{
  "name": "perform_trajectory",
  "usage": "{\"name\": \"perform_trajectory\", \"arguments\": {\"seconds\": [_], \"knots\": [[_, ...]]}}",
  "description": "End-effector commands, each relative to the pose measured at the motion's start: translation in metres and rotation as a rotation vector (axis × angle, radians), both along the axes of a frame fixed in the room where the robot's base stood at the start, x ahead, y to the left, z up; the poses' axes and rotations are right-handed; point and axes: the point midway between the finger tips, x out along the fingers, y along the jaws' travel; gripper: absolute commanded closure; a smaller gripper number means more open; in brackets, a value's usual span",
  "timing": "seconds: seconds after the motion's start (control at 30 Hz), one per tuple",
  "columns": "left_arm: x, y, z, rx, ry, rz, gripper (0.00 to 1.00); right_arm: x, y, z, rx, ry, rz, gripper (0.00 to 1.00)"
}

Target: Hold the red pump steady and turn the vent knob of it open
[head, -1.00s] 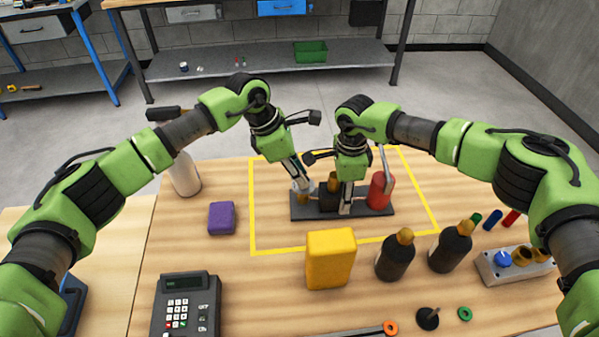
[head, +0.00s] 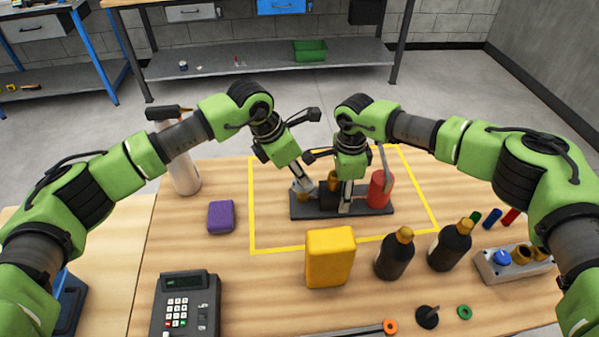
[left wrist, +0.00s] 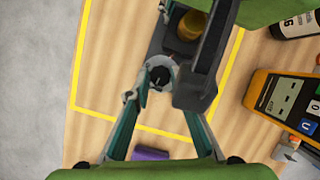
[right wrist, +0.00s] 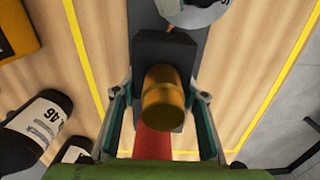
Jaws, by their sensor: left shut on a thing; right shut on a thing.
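The pump stands upright on a dark base plate (head: 300,213) inside the yellow outline. It has a red cylinder (head: 380,189) on the right, a black middle block (right wrist: 160,55) and a brass cap (right wrist: 164,97). A round grey vent knob (left wrist: 160,73) with a white mark is at its left end. My left gripper (head: 302,186) comes down at a slant and is shut on the vent knob. My right gripper (head: 346,207) points straight down and is shut on the pump's middle body, with one finger on either side. The right gripper partly hides the middle of the pump in the head view.
A yellow multimeter (head: 330,257) and two dark bottles (head: 395,255) (head: 450,246) stand in front of the pump. A purple block (head: 221,217), a spray bottle (head: 184,170) and a calculator-like device (head: 186,305) are on the left. A grey fixture (head: 512,266) is at right.

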Motion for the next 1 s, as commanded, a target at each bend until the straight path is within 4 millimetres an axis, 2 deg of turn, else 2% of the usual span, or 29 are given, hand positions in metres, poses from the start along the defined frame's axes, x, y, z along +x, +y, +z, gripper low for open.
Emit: {"name": "perform_trajectory", "arguments": {"seconds": [0.07, 0.1, 0.17, 0.57, 0.67, 1.0], "knots": [[0.002, 0.0, 0.001, -0.002, -0.004, 0.001, 1.0, 0.0, 0.0, 0.001, 0.0, 0.0, 0.002, 1.0], [0.002, 0.0, 0.001, -0.002, -0.004, 0.001, 0.74, 0.0, 0.0, 0.001, 0.0, 0.0, 0.002, 1.0], [0.001, 0.0, 0.001, -0.001, -0.004, 0.001, 0.62, 0.0, 0.0, 0.0, 0.0, 0.0, 0.002, 1.0], [0.0, 0.001, 0.005, -0.001, -0.002, -0.001, 0.62, 0.0, 0.0, 0.0, 0.0, 0.0, 0.002, 1.0], [-0.002, 0.005, 0.016, -0.002, -0.003, 0.0, 0.62, 0.0, 0.0, 0.0, 0.0, 0.0, 0.002, 1.0], [-0.014, 0.03, 0.081, -0.002, -0.005, 0.002, 0.62, 0.0, 0.0, 0.0, 0.0, 0.0, 0.001, 1.0]]}}
